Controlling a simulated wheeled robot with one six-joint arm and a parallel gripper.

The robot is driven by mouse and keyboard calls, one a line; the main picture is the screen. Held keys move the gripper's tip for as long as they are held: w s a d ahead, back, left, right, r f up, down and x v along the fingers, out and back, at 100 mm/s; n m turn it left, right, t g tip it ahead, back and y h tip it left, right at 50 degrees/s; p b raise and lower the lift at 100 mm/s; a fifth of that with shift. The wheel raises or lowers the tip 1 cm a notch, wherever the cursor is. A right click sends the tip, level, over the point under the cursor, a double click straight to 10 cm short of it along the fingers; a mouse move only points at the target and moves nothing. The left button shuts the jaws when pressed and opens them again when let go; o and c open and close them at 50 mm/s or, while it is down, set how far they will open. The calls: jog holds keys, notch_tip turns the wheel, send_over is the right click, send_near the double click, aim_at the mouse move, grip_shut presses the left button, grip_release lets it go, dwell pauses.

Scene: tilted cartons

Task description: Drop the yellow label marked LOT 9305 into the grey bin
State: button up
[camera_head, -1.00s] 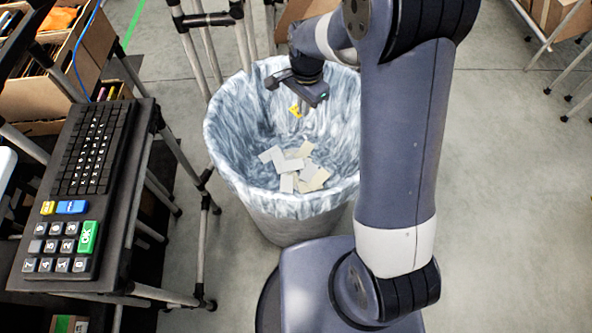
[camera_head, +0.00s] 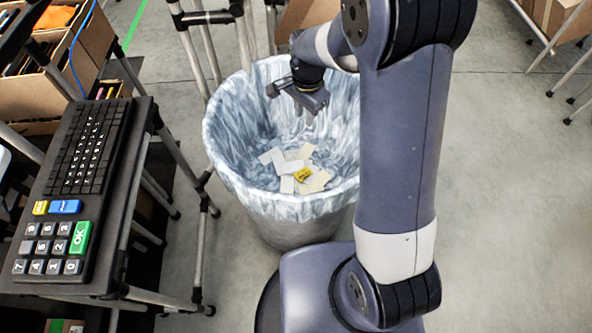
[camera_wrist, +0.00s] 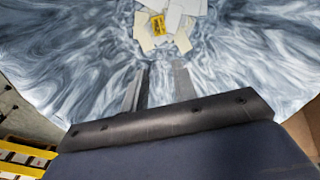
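The yellow label (camera_head: 303,174) lies in the grey bin (camera_head: 290,232), on top of several pale paper slips. It also shows in the wrist view (camera_wrist: 158,24) as a small yellow piece with dark print, too small to read. The bin is lined with a bluish-white marbled bag that covers its rim. My gripper (camera_head: 296,106) hangs over the bin mouth, above and apart from the label. In the wrist view its two fingers (camera_wrist: 161,82) stand apart with nothing between them.
A dark stand with a black keyboard (camera_head: 88,150) and a keypad with a green OK key (camera_head: 80,238) is left of the bin. Cartons (camera_head: 35,90) with papers stand at the upper left. The floor to the right is mostly clear.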

notch_tip(320, 180, up, 11)
jog(key=p, duration=0.1)
dwell(0.4)
jog(key=shift+s+d+f, duration=0.1)
jog(key=shift+f, duration=0.1)
notch_tip(320, 180, down, 10)
notch_tip(320, 180, up, 5)
jog(key=p, duration=0.3)
jog(key=shift+r, duration=0.1)
dwell(0.5)
